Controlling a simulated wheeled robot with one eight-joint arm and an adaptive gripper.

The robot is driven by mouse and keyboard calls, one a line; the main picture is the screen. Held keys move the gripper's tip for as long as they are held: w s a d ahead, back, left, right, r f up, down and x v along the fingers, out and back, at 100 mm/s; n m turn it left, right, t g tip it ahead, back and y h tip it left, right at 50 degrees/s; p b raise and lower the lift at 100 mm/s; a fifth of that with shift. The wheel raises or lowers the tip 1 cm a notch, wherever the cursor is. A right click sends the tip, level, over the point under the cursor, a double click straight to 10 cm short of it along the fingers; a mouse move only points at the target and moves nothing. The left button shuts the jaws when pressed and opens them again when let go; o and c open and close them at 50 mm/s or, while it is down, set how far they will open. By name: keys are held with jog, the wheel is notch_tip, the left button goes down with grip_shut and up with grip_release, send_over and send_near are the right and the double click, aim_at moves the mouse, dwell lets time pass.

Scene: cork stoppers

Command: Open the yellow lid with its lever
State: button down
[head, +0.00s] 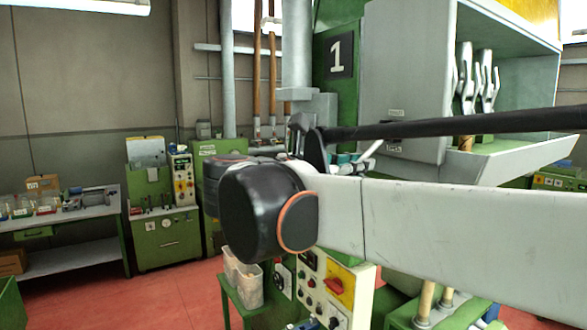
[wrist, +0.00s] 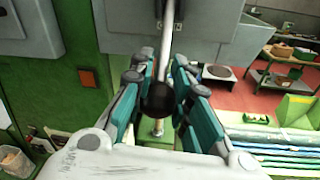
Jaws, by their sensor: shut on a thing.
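A yellow panel, which looks like the yellow lid (head: 538,14), shows at the top right of the head view, cut off by the frame edge. The wrist view does not clearly show it. The lever (wrist: 167,38) is a pale metal rod with a round black knob (wrist: 158,101) at its near end. My gripper (wrist: 162,82) has its teal fingers on both sides of the knob and is shut on it. In the head view my gripper (head: 345,158) is mostly hidden behind my arm, and the lever's knob cannot be made out.
A grey and green machine cabinet (head: 400,75) stands close behind my gripper, with a sloping grey tray (head: 520,160) at right. A control box (head: 335,290) with a red switch is below my arm. Open red floor (head: 150,305) lies at left, before a workbench (head: 70,205).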

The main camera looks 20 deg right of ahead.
dwell(0.3)
jog(key=c, duration=1.4)
grip_release()
jog(key=shift+d, duration=0.1)
jog(key=shift+c, duration=0.2)
jog(key=v, duration=1.2)
jog(key=shift+f, duration=0.1)
